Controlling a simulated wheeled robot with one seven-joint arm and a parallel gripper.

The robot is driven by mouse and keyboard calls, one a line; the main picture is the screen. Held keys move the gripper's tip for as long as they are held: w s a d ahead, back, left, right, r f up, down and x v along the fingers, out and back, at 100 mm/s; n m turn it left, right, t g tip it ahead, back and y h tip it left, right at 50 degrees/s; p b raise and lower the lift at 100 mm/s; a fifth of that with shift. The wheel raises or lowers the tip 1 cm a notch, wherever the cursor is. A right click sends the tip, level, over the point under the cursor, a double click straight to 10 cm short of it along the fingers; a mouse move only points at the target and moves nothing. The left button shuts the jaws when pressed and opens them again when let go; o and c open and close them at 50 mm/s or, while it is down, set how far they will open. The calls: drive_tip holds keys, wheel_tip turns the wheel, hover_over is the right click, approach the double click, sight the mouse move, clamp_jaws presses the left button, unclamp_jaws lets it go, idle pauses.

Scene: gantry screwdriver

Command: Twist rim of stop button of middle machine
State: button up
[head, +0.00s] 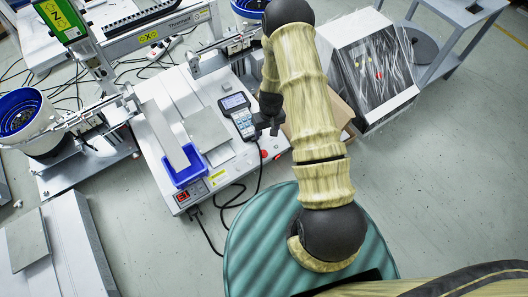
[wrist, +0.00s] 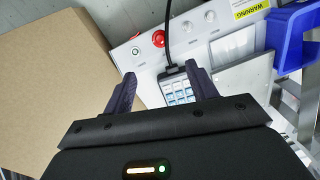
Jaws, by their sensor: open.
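The middle machine (head: 148,150) is a white bench unit in the middle of the head view. Its red stop button (head: 264,153) sits near the front right corner. In the wrist view the round red stop button (wrist: 159,38) is on the white front panel, beyond my fingertips and slightly above the gap between them. My gripper (head: 270,122) is above the right side of the machine, beside the handheld keypad unit. In the wrist view my gripper (wrist: 162,80) has its two dark fingers spread apart with nothing held. The fingers are apart from the button.
The keypad unit (head: 240,115) and its black cable (wrist: 167,30) lie close to the button. A cardboard box (wrist: 55,90) fills the left of the wrist view. A blue bin (head: 188,170) is on the machine's front. A film-covered machine (head: 385,100) stands to the right.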

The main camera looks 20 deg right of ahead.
sight(264, 153)
drive_tip(key=f+b, duration=0.2)
drive_tip(key=f, duration=0.3)
drive_tip(key=f+b, duration=0.2)
drive_tip(key=f, duration=0.3)
drive_tip(key=a+f+b, duration=0.1)
drive_tip(key=f+b, duration=0.2)
drive_tip(key=f, duration=0.2)
drive_tip(key=shift+a+f, duration=0.1)
drive_tip(key=shift+f, duration=0.15)
